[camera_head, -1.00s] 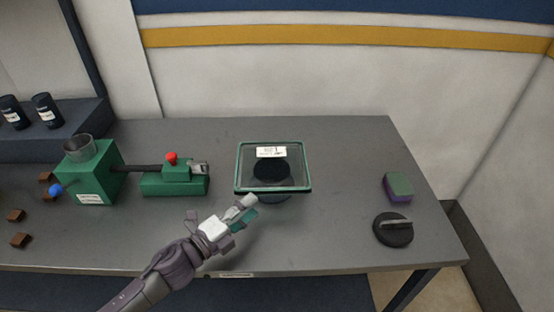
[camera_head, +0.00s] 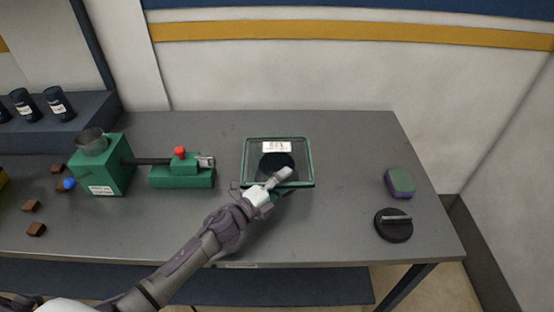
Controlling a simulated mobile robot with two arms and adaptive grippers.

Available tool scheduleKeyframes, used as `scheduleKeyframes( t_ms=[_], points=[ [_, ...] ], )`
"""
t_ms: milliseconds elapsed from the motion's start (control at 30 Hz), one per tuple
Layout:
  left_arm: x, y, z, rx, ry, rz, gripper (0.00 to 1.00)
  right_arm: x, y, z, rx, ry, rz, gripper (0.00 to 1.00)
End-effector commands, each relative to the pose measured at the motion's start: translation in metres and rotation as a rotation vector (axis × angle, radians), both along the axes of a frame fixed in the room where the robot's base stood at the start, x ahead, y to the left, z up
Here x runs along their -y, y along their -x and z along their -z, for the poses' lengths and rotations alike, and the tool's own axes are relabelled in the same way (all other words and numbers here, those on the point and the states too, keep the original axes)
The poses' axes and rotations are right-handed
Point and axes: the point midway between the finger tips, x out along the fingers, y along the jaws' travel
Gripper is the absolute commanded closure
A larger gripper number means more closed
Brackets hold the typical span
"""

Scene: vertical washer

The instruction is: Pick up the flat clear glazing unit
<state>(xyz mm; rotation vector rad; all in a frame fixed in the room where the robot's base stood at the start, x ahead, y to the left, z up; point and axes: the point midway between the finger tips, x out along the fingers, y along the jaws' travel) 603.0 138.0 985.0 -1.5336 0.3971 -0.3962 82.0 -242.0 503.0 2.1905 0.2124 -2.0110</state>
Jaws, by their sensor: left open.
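The flat clear glazing unit (camera_head: 303,153) is a square glass pane with a green-tinted edge and a white label near its far side. It lies level on a round black support on the grey table, and the support shows through the glass. My left gripper (camera_head: 282,182) is at the near edge of the pane, around its middle. It is open. One finger shows over the glass, and the other is mostly hidden below the edge. I cannot tell whether the fingers touch the glass. My right gripper is not in view.
A green machine (camera_head: 103,165) with a metal cup and a green unit with a red knob (camera_head: 181,152) stand left. A green and purple sponge (camera_head: 400,182) and a round black suction-cup-like tool (camera_head: 393,226) lie right. Small brown blocks (camera_head: 36,230) lie far left. The table beyond the pane is clear.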

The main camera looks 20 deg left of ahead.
Motion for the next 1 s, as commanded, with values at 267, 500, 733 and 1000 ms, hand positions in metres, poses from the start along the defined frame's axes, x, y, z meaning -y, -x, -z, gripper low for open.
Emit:
scheduleKeyframes(
  t_ms=[267, 500, 733, 1000],
  points=[
    [0.000, 0.000, 0.000, 0.000, 0.000, 0.000, 0.82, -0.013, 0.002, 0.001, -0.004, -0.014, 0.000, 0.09],
    [-0.001, 0.001, 0.000, -0.001, 0.000, -0.001, 1.00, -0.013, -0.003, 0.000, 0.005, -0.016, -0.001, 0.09],
    [0.000, 0.000, -0.003, 0.007, -0.001, 0.001, 1.00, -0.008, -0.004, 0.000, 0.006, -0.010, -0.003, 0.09],
    [-0.001, -0.001, -0.006, 0.007, -0.001, 0.000, 1.00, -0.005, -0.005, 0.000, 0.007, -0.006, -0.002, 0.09]
  ],
)
